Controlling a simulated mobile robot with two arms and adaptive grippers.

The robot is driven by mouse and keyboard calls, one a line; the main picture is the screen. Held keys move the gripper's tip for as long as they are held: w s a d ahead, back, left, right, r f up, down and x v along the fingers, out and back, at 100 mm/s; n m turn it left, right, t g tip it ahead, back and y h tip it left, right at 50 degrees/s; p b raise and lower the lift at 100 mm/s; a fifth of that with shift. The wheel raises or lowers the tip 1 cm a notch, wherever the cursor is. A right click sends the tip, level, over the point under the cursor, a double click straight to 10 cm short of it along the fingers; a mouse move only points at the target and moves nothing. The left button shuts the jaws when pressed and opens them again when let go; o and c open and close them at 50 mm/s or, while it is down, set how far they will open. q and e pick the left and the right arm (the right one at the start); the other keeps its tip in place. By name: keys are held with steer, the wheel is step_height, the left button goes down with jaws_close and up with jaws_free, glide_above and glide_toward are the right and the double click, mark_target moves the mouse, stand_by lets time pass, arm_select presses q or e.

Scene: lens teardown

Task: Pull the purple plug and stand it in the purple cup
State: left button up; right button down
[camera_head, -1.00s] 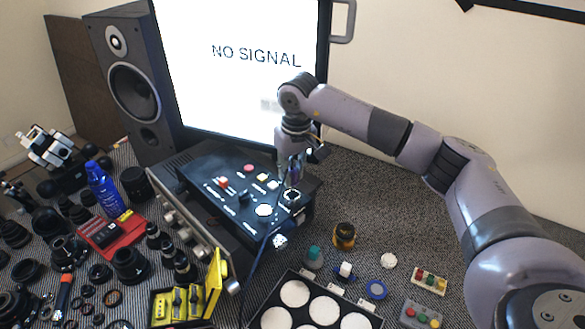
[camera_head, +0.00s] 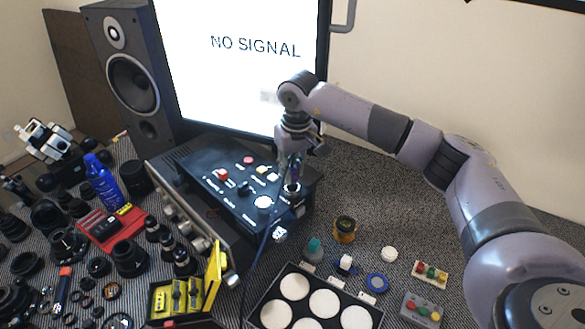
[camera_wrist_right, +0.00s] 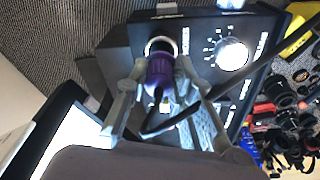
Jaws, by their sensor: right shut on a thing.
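The purple plug (camera_wrist_right: 160,72) is between the fingers of my right gripper (camera_wrist_right: 158,82), which is shut on it. The plug is at the pale ring of a round socket (camera_wrist_right: 160,44) on the black control box; I cannot tell whether it is still seated. A dark cable (camera_wrist_right: 205,105) leads away from the plug. In the head view my right gripper (camera_head: 293,172) is over the near right corner of the box (camera_head: 235,185). I cannot make out a clearly purple cup; a blue round ring-like piece (camera_head: 377,283) lies on the table.
A black tray with white round recesses (camera_head: 262,310) is at the front. A yellow-and-black jar (camera_head: 344,230), a teal-topped piece (camera_head: 314,246) and button blocks (camera_head: 430,272) are right of the box. Lens parts crowd the left. The monitor (camera_head: 240,60) stands behind.

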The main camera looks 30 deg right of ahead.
mark_target(295, 181)
steer(key=shift+f+b, duration=0.8)
steer(key=shift+f, duration=0.35)
steer(key=c, duration=1.3)
jaws_free()
steer(key=shift+r, duration=0.25)
steer(key=r, duration=0.3)
steer(key=s+r, duration=0.1)
steer(key=r, duration=0.7)
steer(key=shift+s+r, duration=0.25)
